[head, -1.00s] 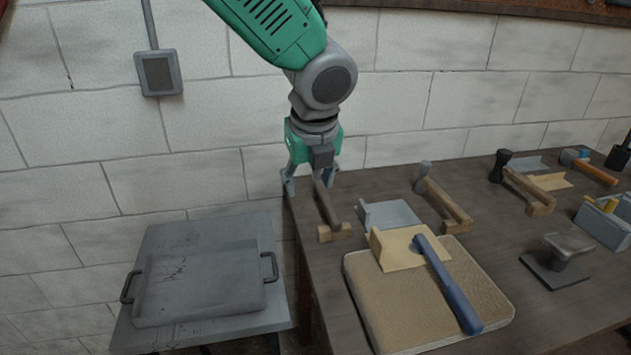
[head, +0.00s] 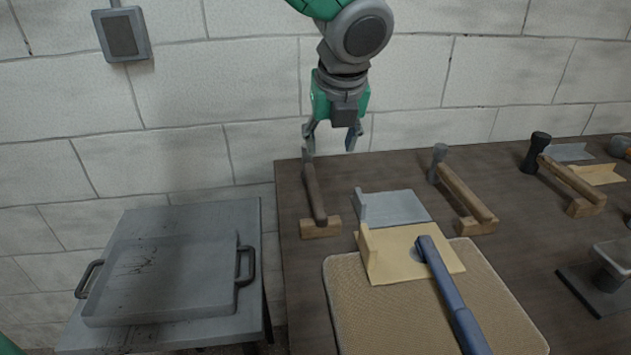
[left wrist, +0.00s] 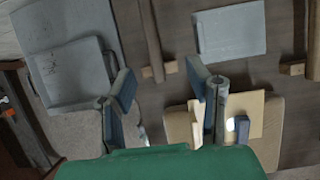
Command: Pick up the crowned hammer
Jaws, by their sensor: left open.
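My left gripper (head: 331,143) is open and empty, pointing down over the back left part of the bench. Its fingers also show in the left wrist view (left wrist: 160,105). A hammer with a dark handle (head: 315,192) lies just below it, propped on a wooden block; its head is partly behind the left finger. That handle also shows in the left wrist view (left wrist: 150,35). A grey-headed hammer (head: 462,188) and a black-headed hammer (head: 568,178) lie farther right on wooden rests. I cannot tell which hammer is crowned. My right gripper is out of view.
A blue-handled tool (head: 450,295) lies across a cream angle plate (head: 385,265) on a woven mat (head: 345,300). A grey angle plate (head: 395,208) lies behind. A grey tray (head: 165,280) stands on a lower stand at left. A block on a dark base (head: 600,290) is at right.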

